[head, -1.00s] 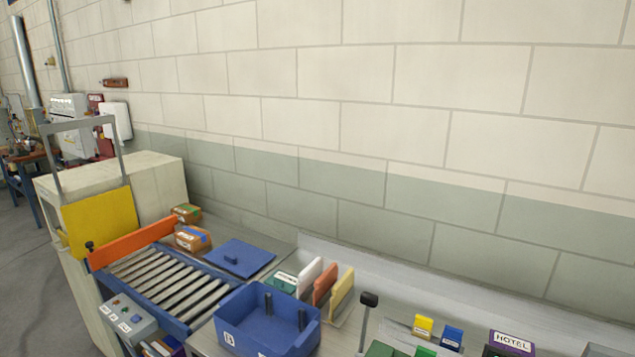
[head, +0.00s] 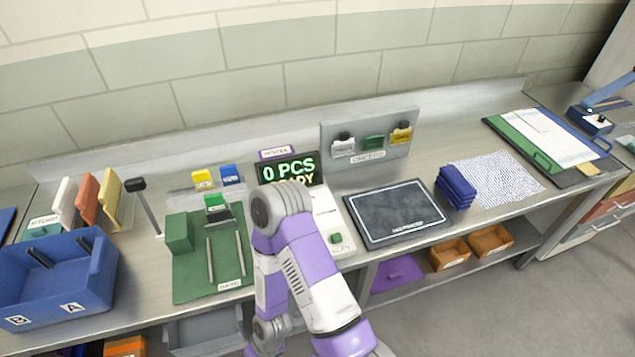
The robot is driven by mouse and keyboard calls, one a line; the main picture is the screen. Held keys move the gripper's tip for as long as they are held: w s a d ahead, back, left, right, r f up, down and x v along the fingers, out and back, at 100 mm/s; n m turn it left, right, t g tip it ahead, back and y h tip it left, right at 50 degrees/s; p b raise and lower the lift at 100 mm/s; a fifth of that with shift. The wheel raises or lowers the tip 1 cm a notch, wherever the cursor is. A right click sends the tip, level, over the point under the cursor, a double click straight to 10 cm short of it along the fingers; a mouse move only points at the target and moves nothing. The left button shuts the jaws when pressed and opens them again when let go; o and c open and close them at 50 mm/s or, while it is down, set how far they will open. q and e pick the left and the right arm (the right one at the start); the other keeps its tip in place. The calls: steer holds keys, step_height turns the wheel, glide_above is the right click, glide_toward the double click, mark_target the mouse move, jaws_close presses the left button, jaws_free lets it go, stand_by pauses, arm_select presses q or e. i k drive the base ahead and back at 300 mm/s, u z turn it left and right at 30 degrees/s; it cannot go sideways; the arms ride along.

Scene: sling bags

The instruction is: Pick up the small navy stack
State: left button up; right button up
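The small navy stack (head: 456,187) sits on the steel bench right of centre in the head view. It looks like several folded dark blue pieces piled up, leaning slightly. It lies between a dark framed pad (head: 398,213) on its left and a white-and-blue patterned sheet (head: 497,178) on its right, and seems to touch or overlap the sheet's edge. One of my purple-and-white arms rises at the bottom centre, left of the stack, and bends back down. Neither gripper shows in the view.
A count display (head: 289,171) stands behind my arm, with a grey board (head: 368,143) of hanging tags beside it. A green mat (head: 209,283) and blue bin (head: 57,275) are on the left. A clipboard (head: 540,140) lies far right. Orange bins (head: 450,254) sit below the bench.

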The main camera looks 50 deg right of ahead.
mark_target(458, 190)
steer(key=z, duration=2.8)
steer(key=k, duration=0.5)
steer(key=z, duration=1.5)
steer(key=i, duration=1.25)
steer(key=u, duration=2.55)
